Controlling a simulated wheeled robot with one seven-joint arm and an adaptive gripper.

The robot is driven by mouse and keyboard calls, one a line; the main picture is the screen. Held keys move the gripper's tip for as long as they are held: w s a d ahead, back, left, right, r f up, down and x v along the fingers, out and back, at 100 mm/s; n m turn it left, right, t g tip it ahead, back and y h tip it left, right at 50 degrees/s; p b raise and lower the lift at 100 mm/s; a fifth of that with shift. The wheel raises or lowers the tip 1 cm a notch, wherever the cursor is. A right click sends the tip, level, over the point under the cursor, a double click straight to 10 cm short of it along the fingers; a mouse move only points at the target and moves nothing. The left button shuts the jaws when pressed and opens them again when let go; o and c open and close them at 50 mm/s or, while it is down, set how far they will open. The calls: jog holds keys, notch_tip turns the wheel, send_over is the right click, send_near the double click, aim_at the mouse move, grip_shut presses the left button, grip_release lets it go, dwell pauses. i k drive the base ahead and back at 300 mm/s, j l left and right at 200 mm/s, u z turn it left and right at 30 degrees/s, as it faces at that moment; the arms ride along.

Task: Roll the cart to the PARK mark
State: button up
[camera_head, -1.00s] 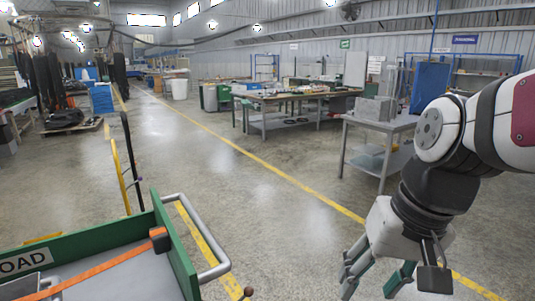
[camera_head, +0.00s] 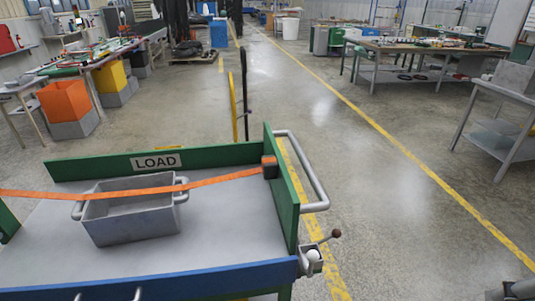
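The cart (camera_head: 235,245) fills the lower left of the head view. It has a grey deck, green side walls, a blue near wall and a white LOAD sign (camera_head: 155,161) on the far wall. A silver push handle (camera_head: 318,178) sticks out at its right end. A lever with a dark round knob (camera_head: 335,234) is at the near right corner. A grey bin (camera_head: 130,212) stands on the deck, with an orange strap (camera_head: 220,179) running over it. No PARK mark can be made out. My gripper is not in view; only a small grey and dark piece shows at the lower right corner.
Yellow floor lines (camera_head: 384,133) run along the open concrete aisle right of the cart. A yellow and black upright (camera_head: 240,95) stands behind the cart. Grey tables (camera_head: 500,122) are at right. A table with an orange bin (camera_head: 66,101) is at far left.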

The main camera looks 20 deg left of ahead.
aim_at(243, 205)
jog(key=j+u, duration=0.15)
jog(key=u, duration=1.35)
jog(key=i+l, duration=0.1)
jog(key=l, duration=0.5)
jog(key=i+l, duration=0.1)
jog(key=l, duration=0.55)
jog(key=u, duration=0.05)
